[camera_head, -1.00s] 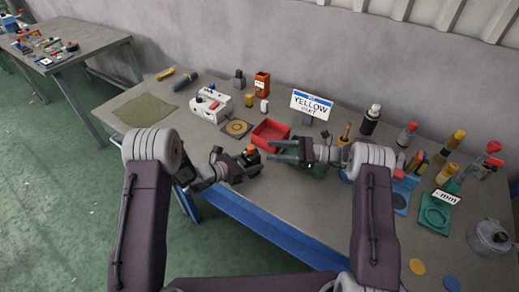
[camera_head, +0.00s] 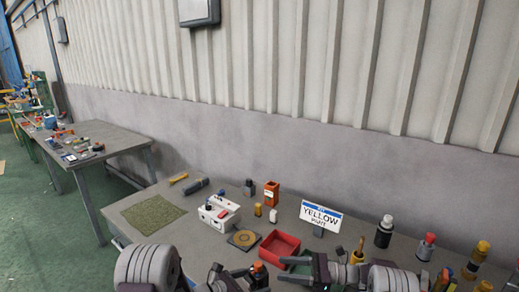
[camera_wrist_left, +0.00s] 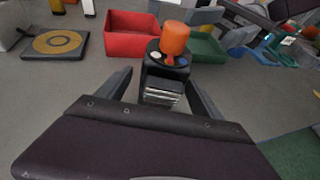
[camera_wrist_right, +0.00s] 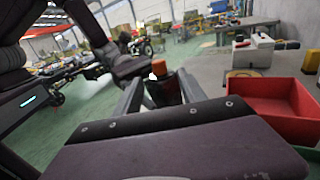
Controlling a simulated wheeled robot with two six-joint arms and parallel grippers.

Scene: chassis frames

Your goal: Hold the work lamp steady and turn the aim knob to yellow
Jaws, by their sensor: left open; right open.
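The work lamp seems to be the black unit with an orange knob (camera_wrist_left: 174,40); it stands upright on the bench in the left wrist view, with white and blue spots around its top. The orange knob also shows in the head view (camera_head: 258,267) and the right wrist view (camera_wrist_right: 159,67). My left gripper (camera_wrist_left: 158,78) is open, its fingers at either side of the lamp's black body. I cannot tell whether they touch it. My right gripper (camera_wrist_right: 159,80) is open and points at the lamp from the right, apart from it in the head view. The spot the knob faces is unclear.
A sign reading YELLOW (camera_head: 321,217) stands behind. A red tray (camera_head: 280,249) sits just behind the lamp. A white box (camera_head: 219,213), a round yellow-ringed pad (camera_head: 244,239) and a green cloth (camera_head: 152,214) lie to the left. Bottles and tools crowd the right.

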